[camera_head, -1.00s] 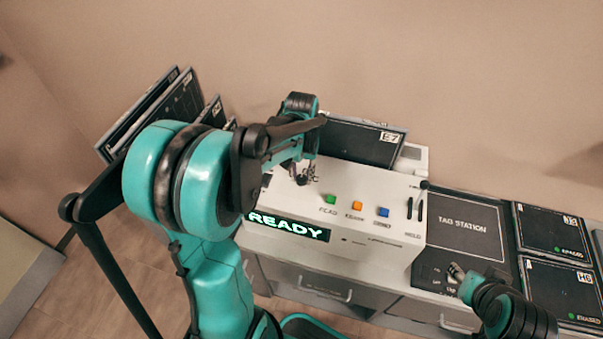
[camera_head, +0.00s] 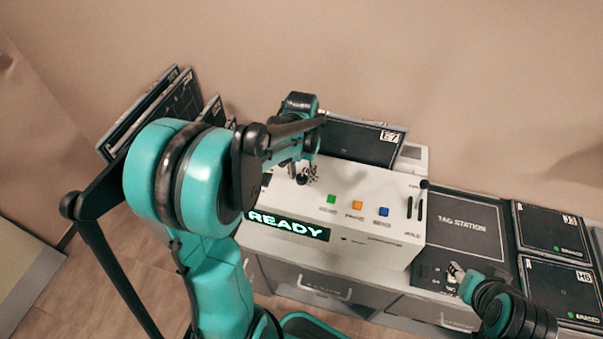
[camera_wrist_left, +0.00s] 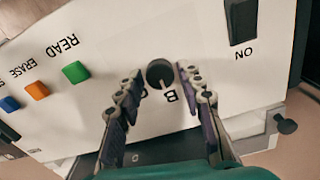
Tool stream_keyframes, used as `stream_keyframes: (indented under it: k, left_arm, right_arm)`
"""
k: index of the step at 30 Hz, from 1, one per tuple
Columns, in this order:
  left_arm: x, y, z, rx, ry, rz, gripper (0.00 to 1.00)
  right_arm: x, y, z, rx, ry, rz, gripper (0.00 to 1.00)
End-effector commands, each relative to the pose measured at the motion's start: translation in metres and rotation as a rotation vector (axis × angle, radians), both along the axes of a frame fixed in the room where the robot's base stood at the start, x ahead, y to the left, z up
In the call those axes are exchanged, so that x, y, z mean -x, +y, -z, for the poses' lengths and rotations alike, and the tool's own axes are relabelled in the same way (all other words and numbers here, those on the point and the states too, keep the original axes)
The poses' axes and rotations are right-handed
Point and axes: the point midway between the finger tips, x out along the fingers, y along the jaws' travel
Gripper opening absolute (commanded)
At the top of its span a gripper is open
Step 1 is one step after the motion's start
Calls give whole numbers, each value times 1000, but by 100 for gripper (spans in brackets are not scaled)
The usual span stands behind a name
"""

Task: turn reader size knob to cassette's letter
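The reader (camera_head: 345,205) is a white box with a lit READY display (camera_head: 288,226). Its size knob (camera_wrist_left: 160,73) is a round black dial in the left wrist view, with a letter B beside it and another letter partly covered by a finger. My left gripper (camera_wrist_left: 161,75) is open, with a finger on each side of the knob; I cannot tell if either touches it. In the head view my left gripper (camera_head: 308,173) is over the reader's top and hides the knob. A dark cassette (camera_head: 350,142) stands at the reader's back, its small label hard to read. My right gripper (camera_head: 456,271) is near the tag station.
Green (camera_head: 331,199), orange (camera_head: 357,205) and blue (camera_head: 383,211) buttons lie right of my left gripper. A black ON switch (camera_wrist_left: 240,20) shows in the wrist view. The tag station (camera_head: 465,230) and two flat cassettes (camera_head: 550,232) lie right. Upright cassettes (camera_head: 165,100) stand left.

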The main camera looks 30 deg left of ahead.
Motion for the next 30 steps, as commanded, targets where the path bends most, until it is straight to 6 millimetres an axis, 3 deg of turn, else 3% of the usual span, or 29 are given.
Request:
stream_keyframes:
  k: [9,13,24,30]
  left_arm:
    - [0,0,-1,0,0,-1,50]
    - [0,0,-10,0,-1,-1,50]
    - [0,0,-86,0,0,0,50]
    - [0,0,-113,0,0,0,50]
  right_arm:
    - [0,0,0,0,0,0,41]
    - [0,0,0,0,0,0,41]
    - [0,0,0,0,0,0,41]
    - [0,0,0,0,0,0,41]
